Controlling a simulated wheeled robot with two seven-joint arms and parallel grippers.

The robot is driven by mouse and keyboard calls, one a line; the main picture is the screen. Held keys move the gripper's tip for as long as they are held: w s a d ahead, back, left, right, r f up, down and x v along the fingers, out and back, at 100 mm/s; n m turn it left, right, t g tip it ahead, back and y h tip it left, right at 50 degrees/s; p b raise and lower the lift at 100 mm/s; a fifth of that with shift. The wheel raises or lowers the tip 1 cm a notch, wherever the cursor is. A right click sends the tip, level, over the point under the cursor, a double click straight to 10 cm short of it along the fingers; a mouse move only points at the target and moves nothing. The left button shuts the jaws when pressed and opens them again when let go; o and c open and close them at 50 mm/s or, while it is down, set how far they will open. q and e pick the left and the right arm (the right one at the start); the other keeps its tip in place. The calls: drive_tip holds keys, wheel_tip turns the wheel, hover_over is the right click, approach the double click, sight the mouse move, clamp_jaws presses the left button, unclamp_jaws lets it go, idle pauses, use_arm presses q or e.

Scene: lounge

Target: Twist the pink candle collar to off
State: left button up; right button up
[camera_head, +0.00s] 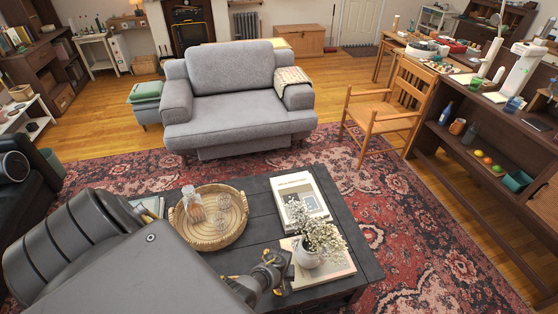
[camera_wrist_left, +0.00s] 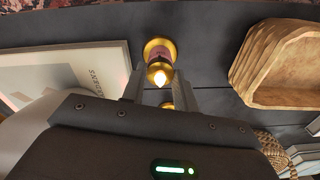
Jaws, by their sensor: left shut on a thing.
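The pink candle (camera_wrist_left: 161,48) shows in the left wrist view, with a gold base and a gold collar (camera_wrist_left: 159,69). Its tip glows bright yellow-white. My left gripper (camera_wrist_left: 159,82) has its fingertips on either side at the collar and is shut on it. A second small gold part shows lower between the fingers; I cannot tell what it belongs to. In the head view my left gripper (camera_head: 277,272) is low over the front of the dark coffee table (camera_head: 262,193), beside the flower vase. It mostly hides the candle there. My right gripper is not in view.
A white vase with flowers (camera_head: 308,256) stands on a book close right of my left gripper. A wicker tray (camera_head: 213,242) with a decanter and glasses is to the left. A white book (camera_head: 299,195) lies behind. A wooden tray (camera_wrist_left: 280,65) shows in the wrist view.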

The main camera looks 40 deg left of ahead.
use_arm(q)
drive_tip(key=n, duration=0.5)
drive_tip(key=shift+n, duration=0.3)
drive_tip(key=n, duration=0.4)
drive_tip(key=shift+n, duration=0.7)
drive_tip(key=o, duration=1)
drive_tip(key=shift+r, duration=0.15)
wheel_tip(320, 180, up, 11)
drive_tip(key=p, duration=1)
drive_tip(key=shift+f, duration=0.2)
